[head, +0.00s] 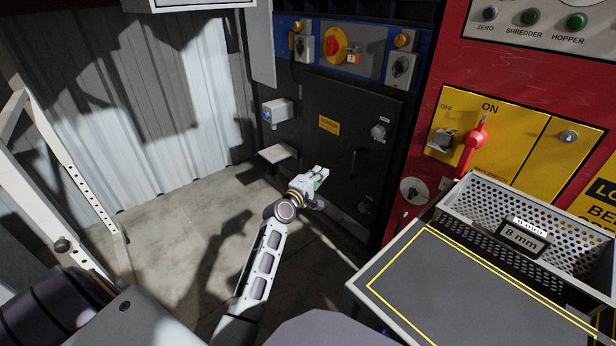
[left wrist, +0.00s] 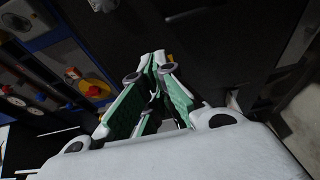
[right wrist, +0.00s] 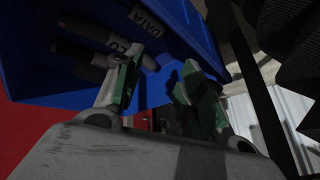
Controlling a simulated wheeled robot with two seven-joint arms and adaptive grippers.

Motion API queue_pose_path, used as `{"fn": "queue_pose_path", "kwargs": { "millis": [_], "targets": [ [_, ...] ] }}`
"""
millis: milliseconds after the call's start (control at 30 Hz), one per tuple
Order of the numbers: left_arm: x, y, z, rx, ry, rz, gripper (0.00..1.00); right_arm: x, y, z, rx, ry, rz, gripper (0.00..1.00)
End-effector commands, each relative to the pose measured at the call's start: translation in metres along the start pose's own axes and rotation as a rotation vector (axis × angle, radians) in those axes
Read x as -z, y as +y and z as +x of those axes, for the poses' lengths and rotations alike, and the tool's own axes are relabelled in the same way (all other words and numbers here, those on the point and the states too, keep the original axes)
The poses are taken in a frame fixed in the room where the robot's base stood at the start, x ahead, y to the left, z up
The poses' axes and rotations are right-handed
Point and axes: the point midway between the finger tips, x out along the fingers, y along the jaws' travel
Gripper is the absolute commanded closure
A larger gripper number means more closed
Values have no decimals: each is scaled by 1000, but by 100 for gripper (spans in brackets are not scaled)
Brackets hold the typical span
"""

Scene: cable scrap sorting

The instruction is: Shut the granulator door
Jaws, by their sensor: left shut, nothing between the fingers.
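The granulator door (head: 310,165) is a dark panel with a yellow label, below the blue control strip in the head view. It looks roughly in line with its frame, but I cannot tell whether it is fully flush. My left gripper (head: 320,175) is in front of the door's lower part, with its fingertips pointing toward it. The left wrist view shows its green-lined fingers (left wrist: 157,62) meeting at the tips, empty, before a dark surface. I cannot tell whether they touch the door. My right gripper (right wrist: 158,80) shows only in its wrist view, fingers apart and empty.
A yellow main switch panel (head: 515,130) with a red lever (head: 473,145) is right of the door. A perforated tray (head: 470,215) labelled 8 mm stands at the right. A blue bin (right wrist: 75,85) with labelled cables is near my right gripper. A white frame (head: 70,160) stands at the left.

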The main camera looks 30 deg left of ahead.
Motion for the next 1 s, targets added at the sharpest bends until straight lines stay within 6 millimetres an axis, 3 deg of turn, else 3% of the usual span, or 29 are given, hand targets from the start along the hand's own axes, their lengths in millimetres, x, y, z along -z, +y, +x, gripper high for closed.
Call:
{"fn": "queue_pose_path", "kwargs": {
  "millis": [333,600,1000],
  "targets": [
    [27,-1,-26,2,2,3,100,0,0,0,0,0,0,60],
    [26,0,-38,1,1,1,100,1,-1,-2,0,0,0,60],
    [26,0,-39,0,1,1,100,1,-1,-2,0,0,0,60]
  ]
}}
